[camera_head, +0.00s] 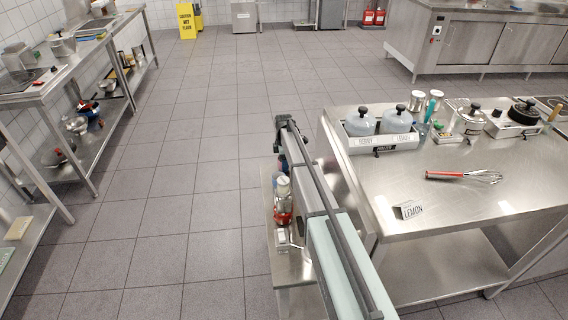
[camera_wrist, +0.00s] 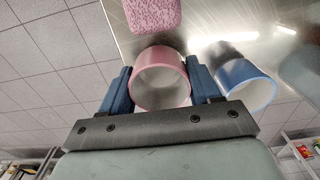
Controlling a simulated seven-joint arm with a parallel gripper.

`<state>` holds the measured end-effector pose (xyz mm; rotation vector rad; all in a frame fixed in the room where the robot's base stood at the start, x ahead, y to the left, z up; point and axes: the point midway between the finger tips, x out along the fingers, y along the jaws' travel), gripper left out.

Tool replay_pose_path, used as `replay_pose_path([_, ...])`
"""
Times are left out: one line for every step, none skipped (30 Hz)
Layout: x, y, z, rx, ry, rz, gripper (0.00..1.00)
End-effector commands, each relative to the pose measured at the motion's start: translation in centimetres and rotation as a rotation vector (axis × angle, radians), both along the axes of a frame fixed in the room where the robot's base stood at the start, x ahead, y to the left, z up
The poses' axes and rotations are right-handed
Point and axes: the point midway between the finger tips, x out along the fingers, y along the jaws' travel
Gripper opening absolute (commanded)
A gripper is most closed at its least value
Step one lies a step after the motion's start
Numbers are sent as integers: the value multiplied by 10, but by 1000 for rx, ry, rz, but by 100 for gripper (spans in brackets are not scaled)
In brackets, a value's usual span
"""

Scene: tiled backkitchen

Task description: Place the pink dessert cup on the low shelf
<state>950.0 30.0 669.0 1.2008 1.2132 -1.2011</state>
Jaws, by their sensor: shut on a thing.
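In the wrist view the pink dessert cup (camera_wrist: 135,92) is between the blue fingers of my gripper (camera_wrist: 160,85), which is shut on it. I look into its pale open mouth. A steel surface (camera_wrist: 135,42) shows just beyond the cup; whether they touch I cannot tell. In the head view my gripper's end lies left of the steel table, with its fingers and the cup hidden. A low steel shelf (camera_head: 440,275) shows under that table; I cannot tell whether it is the steel surface in the wrist view.
In the wrist view a blue cup (camera_wrist: 236,72) stands close right of my gripper, and a pink speckled object (camera_wrist: 152,14) lies beyond. In the head view a red appliance (camera_head: 283,212) sits on a low stand beside my arm. A whisk (camera_head: 460,176) lies on the table.

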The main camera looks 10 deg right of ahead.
Motion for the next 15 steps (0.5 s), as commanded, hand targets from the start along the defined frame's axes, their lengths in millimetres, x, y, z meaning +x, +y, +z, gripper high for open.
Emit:
replay_pose_path([0,0,-5,0,1,0,29])
replay_pose_path([0,0,-7,0,1,0,29])
replay_pose_path([0,0,-8,0,0,0,29])
replay_pose_path([0,0,-8,0,0,0,29])
replay_pose_path([0,0,-8,0,-1,0,29])
replay_pose_path([0,0,-7,0,-1,0,29])
replay_pose_path([0,0,-7,0,-1,0,29])
replay_pose_path([0,0,-7,0,-1,0,29])
replay_pose_path([0,0,-7,0,-1,0,29])
replay_pose_path([0,0,-8,0,-1,0,29])
replay_pose_path([0,0,-8,0,0,0,29])
replay_pose_path([0,0,-9,0,0,0,29])
replay_pose_path([0,0,-10,0,0,0,29])
replay_pose_path([0,0,-10,0,0,0,29])
replay_pose_path([0,0,-11,0,-1,0,64])
